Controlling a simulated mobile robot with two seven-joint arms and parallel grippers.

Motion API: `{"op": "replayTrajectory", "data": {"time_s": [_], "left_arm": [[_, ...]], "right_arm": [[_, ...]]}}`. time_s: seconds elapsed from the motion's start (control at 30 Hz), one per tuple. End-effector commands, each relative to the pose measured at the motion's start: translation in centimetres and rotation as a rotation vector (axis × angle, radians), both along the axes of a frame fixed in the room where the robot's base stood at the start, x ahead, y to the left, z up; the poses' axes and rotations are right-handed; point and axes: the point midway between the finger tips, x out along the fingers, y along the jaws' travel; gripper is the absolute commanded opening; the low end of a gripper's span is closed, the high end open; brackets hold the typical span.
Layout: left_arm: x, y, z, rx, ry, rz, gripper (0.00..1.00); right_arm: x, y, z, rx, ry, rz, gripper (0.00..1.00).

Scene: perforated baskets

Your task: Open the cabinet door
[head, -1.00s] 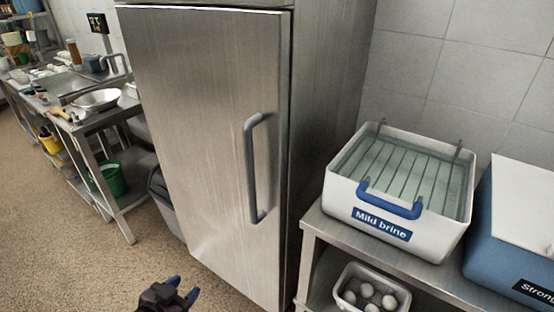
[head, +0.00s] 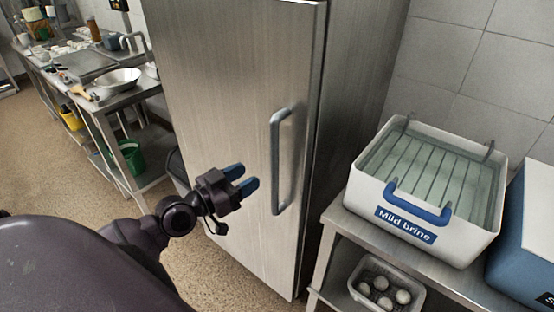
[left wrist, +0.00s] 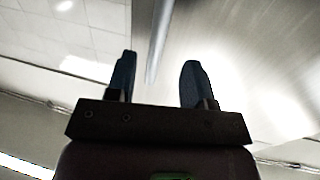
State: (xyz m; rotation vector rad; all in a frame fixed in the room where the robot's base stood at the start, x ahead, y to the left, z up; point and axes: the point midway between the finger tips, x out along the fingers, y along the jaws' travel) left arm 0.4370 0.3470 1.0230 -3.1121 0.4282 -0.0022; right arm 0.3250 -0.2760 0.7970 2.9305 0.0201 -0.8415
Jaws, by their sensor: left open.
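The steel cabinet door (head: 225,90) is shut in the head view. Its grey vertical bar handle (head: 277,160) is near the door's right edge. My left gripper (head: 248,178) is open and empty, in front of the door and just left of the handle's lower half, apart from it in the picture. In the left wrist view the two blue fingers (left wrist: 156,80) stand apart, with a grey bar (left wrist: 158,40) beyond the gap between them, which looks like the handle. My right gripper is not in view.
Right of the cabinet, a steel table (head: 345,225) carries a white basin labelled "Mild brine" (head: 365,195) and a blue box (head: 515,240). A basket of white round items (head: 352,280) is on its lower shelf. A sink counter (head: 110,95) stands at left. Floor before the door is clear.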

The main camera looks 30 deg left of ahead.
Motion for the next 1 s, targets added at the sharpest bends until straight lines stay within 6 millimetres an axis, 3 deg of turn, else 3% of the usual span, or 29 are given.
{"op": "replayTrajectory", "data": {"time_s": [0.2, 0.5, 0.7, 1.0], "left_arm": [[3.3, -1.0, 0.2, -0.004, -0.002, 0.0, 0.48], [7.3, -2.1, 0.1, -0.002, 0.001, -0.001, 0.48], [8.6, -2.5, 0.0, -0.001, 0.001, -0.001, 0.48], [8.7, -2.5, 0.0, 0.001, 0.002, -0.001, 0.48]], "right_arm": [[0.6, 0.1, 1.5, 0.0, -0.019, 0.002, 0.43], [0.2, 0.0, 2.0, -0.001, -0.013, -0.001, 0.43], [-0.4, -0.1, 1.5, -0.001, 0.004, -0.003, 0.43], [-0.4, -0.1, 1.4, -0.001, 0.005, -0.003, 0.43]]}}
